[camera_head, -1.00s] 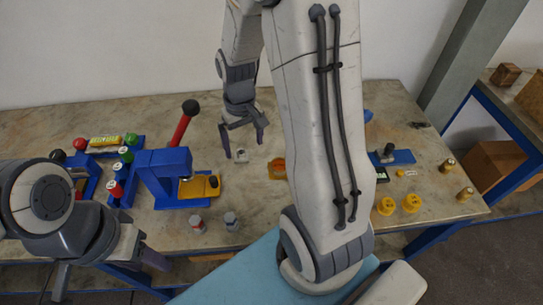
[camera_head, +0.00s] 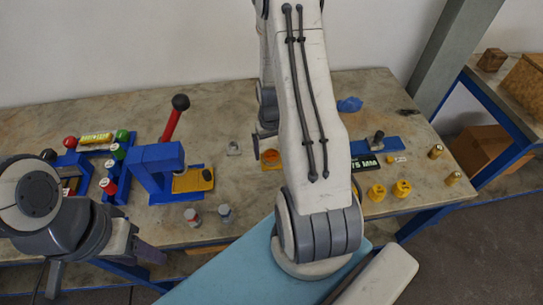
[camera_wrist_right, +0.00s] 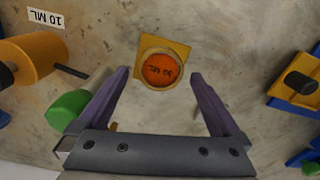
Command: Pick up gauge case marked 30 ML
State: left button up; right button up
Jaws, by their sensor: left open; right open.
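The gauge case (camera_wrist_right: 163,70) is an orange round face marked 30 ML, with a pale rim on a yellow square base. It lies on the table in the right wrist view, its lettering upside down. In the head view the case (camera_head: 270,160) shows partly beside my right arm. My right gripper (camera_wrist_right: 158,75) is open and empty, its fingers pointing at the case from either side. In the head view it is mostly hidden behind my arm. My left gripper (camera_head: 100,268) is open and empty in front of the table's left front edge.
A blue press (camera_head: 158,172) with a red lever stands left of the case. A small grey square piece (camera_head: 234,148) lies nearby. Yellow pieces (camera_head: 402,188) and a black 75 ML sign (camera_head: 365,163) lie to the right.

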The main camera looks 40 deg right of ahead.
jog(key=shift+f, duration=1.15)
grip_shut()
jog(key=shift+r, duration=0.15)
